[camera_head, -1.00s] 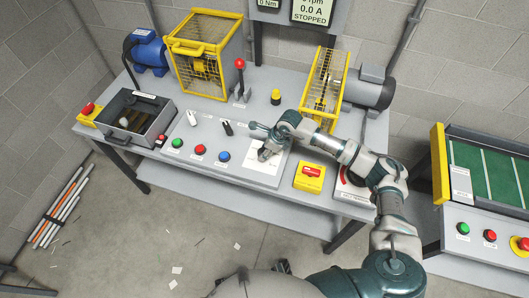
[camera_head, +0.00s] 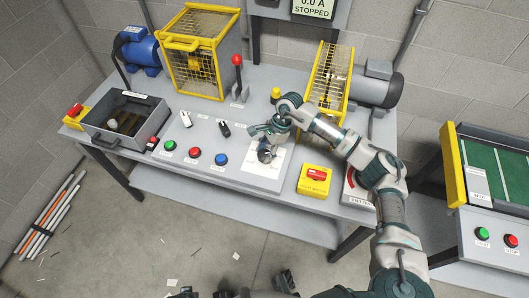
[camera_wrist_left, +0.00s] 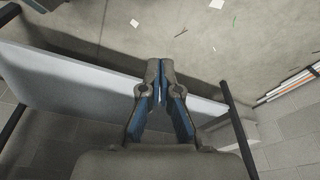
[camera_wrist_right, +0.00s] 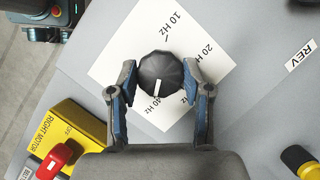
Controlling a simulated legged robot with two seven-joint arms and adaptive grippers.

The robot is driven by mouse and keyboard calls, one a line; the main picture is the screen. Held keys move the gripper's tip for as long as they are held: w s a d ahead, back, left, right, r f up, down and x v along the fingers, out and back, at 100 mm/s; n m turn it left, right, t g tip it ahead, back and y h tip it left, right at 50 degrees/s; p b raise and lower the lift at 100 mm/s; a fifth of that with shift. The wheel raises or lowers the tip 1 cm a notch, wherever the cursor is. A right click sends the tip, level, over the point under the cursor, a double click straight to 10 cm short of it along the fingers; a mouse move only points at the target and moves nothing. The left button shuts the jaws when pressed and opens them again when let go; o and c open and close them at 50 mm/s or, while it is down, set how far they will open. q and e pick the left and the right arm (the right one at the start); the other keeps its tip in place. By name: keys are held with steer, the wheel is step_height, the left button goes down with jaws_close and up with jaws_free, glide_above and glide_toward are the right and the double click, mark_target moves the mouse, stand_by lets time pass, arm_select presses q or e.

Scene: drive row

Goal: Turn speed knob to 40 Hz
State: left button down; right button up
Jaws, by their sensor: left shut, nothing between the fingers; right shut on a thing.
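The dark faceted speed knob (camera_wrist_right: 160,73) sits on a white dial plate (camera_wrist_right: 118,46) printed with Hz marks, in the right wrist view. Its white pointer line is at the knob's lower edge and points toward the 40 Hz label (camera_wrist_right: 155,107). My right gripper (camera_wrist_right: 160,72) is shut on the knob, one finger on each side. The right finger partly hides the marks between 20 and 40 Hz. In the head view my right gripper (camera_head: 266,150) stands over the white plate (camera_head: 258,172). My left gripper (camera_wrist_left: 160,68) is shut and empty, above the floor in the left wrist view.
The yellow right motor switch box (camera_head: 313,181) stands right of the dial. Green (camera_head: 170,146), red (camera_head: 194,153) and blue (camera_head: 221,159) buttons line the panel to its left. A yellow-topped post (camera_head: 276,95) stands behind. The screen (camera_head: 313,8) reads STOPPED.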

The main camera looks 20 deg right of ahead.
arm_select(q)
steer(key=shift+r, duration=0.5)
arm_select(e)
steer(key=shift+w+d, duration=0.1)
arm_select(q)
steer(key=shift+w, duration=0.1)
arm_select(e)
steer(key=o, duration=1.2)
steer(key=shift+c, duration=0.2)
steer(key=v, duration=1.2)
steer(key=shift+w+f, duration=0.1)
